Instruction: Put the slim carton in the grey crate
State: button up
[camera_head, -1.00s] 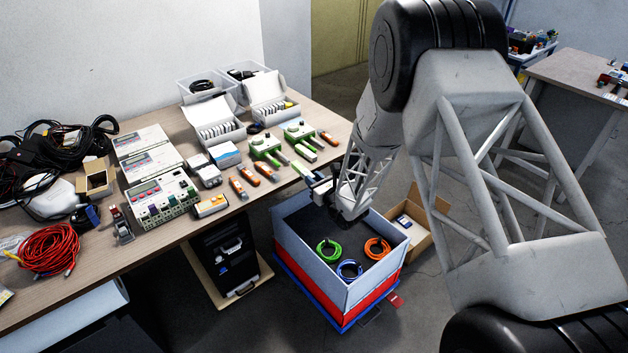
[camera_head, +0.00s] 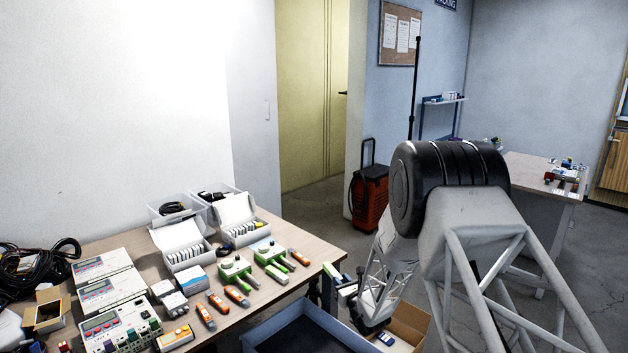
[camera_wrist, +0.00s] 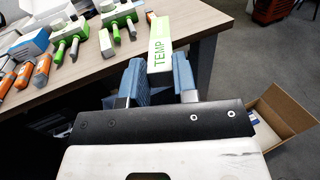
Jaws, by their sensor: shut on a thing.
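The grey crate (camera_head: 285,318) is at the bottom edge of the head view, below and left of my gripper. Only its upper walls and part of its dark inside show.
The table (camera_head: 318,262) holds green devices (camera_head: 237,270), orange-tipped tools (camera_head: 236,296), white boxes and meters. An open cardboard box (camera_head: 405,325) stands right of the crate; it also shows in the wrist view (camera_wrist: 280,115). Bare floor lies beyond it.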

jog(key=w+d+m+h, duration=0.1)
jog(key=w+d+h, duration=0.1)
jog(key=d, duration=0.6)
jog(key=shift+w+d+r+m+t, duration=0.2)
jog(key=shift+d+r+m+t, duration=0.1)
jog(key=shift+d+r+t, duration=0.15)
jog(key=shift+a, duration=0.2)
jog(key=s+a+f+n+g+y, duration=0.1)
jog(key=s+a+y, duration=0.1)
jog(key=a, duration=0.7)
jog(key=s+a+f+n+g+y, duration=0.1)
jog(key=s+a+n+y, duration=0.1)
jog(key=s+a, duration=0.3)
jog(key=s+a+f+n+g+y, duration=0.1)
jog(key=s+a, duration=0.3)
jog(key=a, duration=0.8)
jog(key=shift+a+n+g+y, duration=0.4)
jog(key=shift+n+g+y, duration=0.1)
jog(key=shift+y, duration=0.2)
jog(key=w+a, duration=0.1)
jog(key=w, duration=0.3)
jog(key=w+a, duration=0.2)
jog(key=w, duration=0.3)
jog(key=w+a+f, duration=0.1)
jog(key=w, duration=0.3)
jog(key=shift+w+a+f, duration=0.1)
jog(key=shift+w+a, duration=0.1)
jog(key=shift+a, duration=0.05)
